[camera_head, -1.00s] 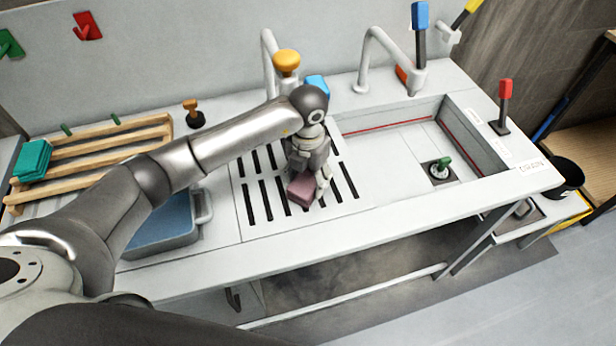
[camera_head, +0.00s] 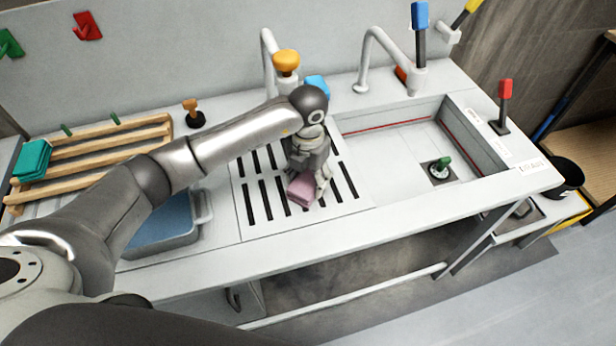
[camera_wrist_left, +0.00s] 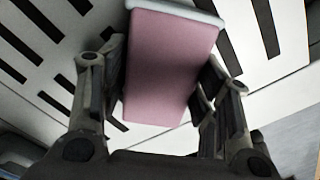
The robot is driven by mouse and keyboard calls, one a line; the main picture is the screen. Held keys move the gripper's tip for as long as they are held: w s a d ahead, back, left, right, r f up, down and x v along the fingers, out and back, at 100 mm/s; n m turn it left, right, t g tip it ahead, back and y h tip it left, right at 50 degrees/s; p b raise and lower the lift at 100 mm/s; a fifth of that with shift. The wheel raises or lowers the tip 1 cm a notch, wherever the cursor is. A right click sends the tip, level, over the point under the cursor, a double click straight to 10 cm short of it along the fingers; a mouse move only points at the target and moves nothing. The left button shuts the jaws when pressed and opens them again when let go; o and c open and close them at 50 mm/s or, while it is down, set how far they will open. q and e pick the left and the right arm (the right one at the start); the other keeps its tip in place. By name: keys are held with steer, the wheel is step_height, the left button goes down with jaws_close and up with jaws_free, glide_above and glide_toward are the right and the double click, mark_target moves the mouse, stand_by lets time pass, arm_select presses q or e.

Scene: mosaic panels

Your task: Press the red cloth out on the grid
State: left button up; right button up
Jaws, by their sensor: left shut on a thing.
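The red cloth, which looks dull pink and like a folded block, shows in the head view (camera_head: 302,190) at the grid. It fills the middle of the left wrist view (camera_wrist_left: 168,65), with a pale edge at its far end. My left gripper (camera_head: 308,180) points down over the grid and is shut on the cloth; its fingers flank the cloth in the left wrist view (camera_wrist_left: 160,100). The grid (camera_head: 247,222) is a white panel with black slots, left of the sink. I cannot tell whether the cloth touches it. My right gripper is not in view.
A sink basin (camera_head: 400,146) with a green-topped plug (camera_head: 443,162) lies to the right. A blue tray (camera_head: 160,228) is left of the grid. A wooden rack (camera_head: 90,165) holds a green cloth (camera_head: 32,158). Taps (camera_head: 375,45) stand behind, and a red-handled tool (camera_head: 504,95) stands at right.

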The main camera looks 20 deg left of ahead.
arm_select(q)
steer(key=shift+s+f, duration=0.15)
steer(key=shift+r+p, duration=0.7)
steer(key=shift+r, duration=0.25)
steer(key=shift+r+p, duration=1.5)
steer(key=shift+r, duration=1.1)
